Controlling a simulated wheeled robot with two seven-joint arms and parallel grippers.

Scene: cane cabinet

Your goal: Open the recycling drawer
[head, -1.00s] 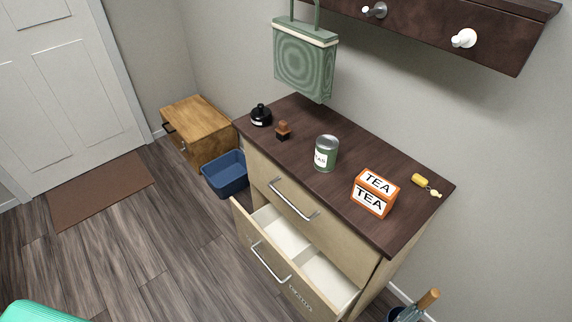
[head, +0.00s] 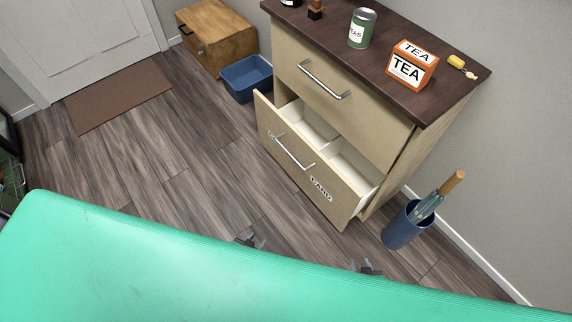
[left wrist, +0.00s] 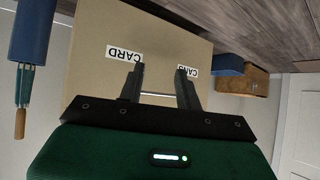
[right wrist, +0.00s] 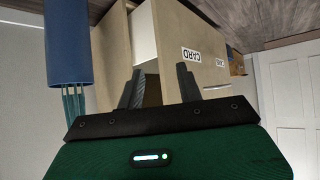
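The lower drawer (head: 312,175) of the wooden cabinet is pulled out. Its front bears a CARD label and a second small label, and white divided compartments show inside. Its bar handle (head: 294,153) is free of both grippers. In the left wrist view the drawer front (left wrist: 150,60) stands before my left gripper (left wrist: 160,68), whose fingers are apart and empty. In the right wrist view the drawer front (right wrist: 185,35) is ahead of my right gripper (right wrist: 159,70), also open and empty. Both grippers, left (head: 250,241) and right (head: 367,267), are low, apart from the drawer in the head view.
The upper drawer (head: 335,95) is shut. A tea tin (head: 362,28) and an orange tea box (head: 412,65) stand on top. A blue umbrella stand (head: 405,228) is right of the cabinet; a blue bin (head: 247,78) and small wooden cabinet (head: 217,35) are left. Floor in front is clear.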

